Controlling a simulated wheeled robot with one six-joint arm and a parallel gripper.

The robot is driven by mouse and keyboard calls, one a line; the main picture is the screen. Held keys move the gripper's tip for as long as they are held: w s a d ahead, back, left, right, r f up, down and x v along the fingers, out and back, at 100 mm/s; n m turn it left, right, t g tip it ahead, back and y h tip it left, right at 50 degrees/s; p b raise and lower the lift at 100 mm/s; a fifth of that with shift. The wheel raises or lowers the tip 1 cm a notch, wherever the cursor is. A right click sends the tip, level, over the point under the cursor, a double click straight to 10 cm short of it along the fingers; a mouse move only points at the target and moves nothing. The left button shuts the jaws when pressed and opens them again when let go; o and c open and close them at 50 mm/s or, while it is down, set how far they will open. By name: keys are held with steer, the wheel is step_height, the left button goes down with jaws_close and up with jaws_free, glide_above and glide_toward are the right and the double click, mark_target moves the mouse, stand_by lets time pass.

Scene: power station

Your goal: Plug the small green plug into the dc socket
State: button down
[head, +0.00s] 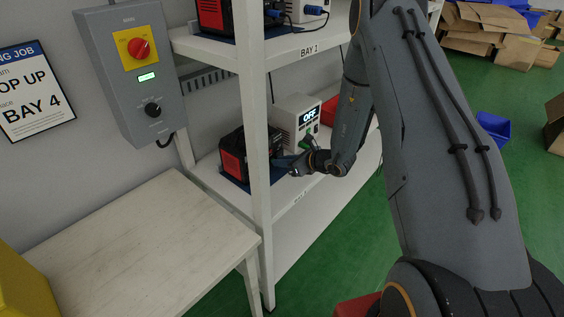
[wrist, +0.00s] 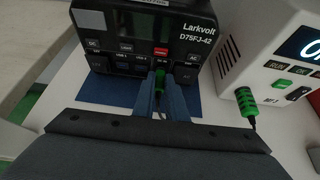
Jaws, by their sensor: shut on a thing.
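The black power station (wrist: 135,28), marked Larkvolt D75FJ-42, sits on a blue mat (wrist: 110,92). It also shows in the head view, with its red side panel (head: 233,163) outward. My gripper (wrist: 159,88) is shut on the small green plug (wrist: 160,78), upright between its two blue fingers. The fingertips are close against the station's front, at the middle of the lower port row, just below a small label. The socket behind the plug is hidden, so I cannot tell whether the plug is in it. In the head view my gripper (head: 288,164) is in front of the station.
A white unit (head: 292,120) reading OFF stands right of the station. A larger green connector with a dark cable (wrist: 246,106) is at its front. A white shelf post (head: 256,150) stands left of my arm. A grey control box (head: 128,75) hangs on the wall.

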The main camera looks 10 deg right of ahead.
steer(key=shift+w+a, duration=0.1)
steer(key=shift+w, duration=0.1)
steer(key=c, duration=1.7)
jaws_free()
steer(key=shift+r, duration=0.1)
steer(key=shift+s+d+r+b, duration=0.15)
steer(key=shift+s+d+b, duration=0.15)
steer(key=shift+d, duration=0.05)
steer(key=b+v, duration=0.1)
steer(key=v, duration=0.6)
steer(key=shift+a, duration=0.15)
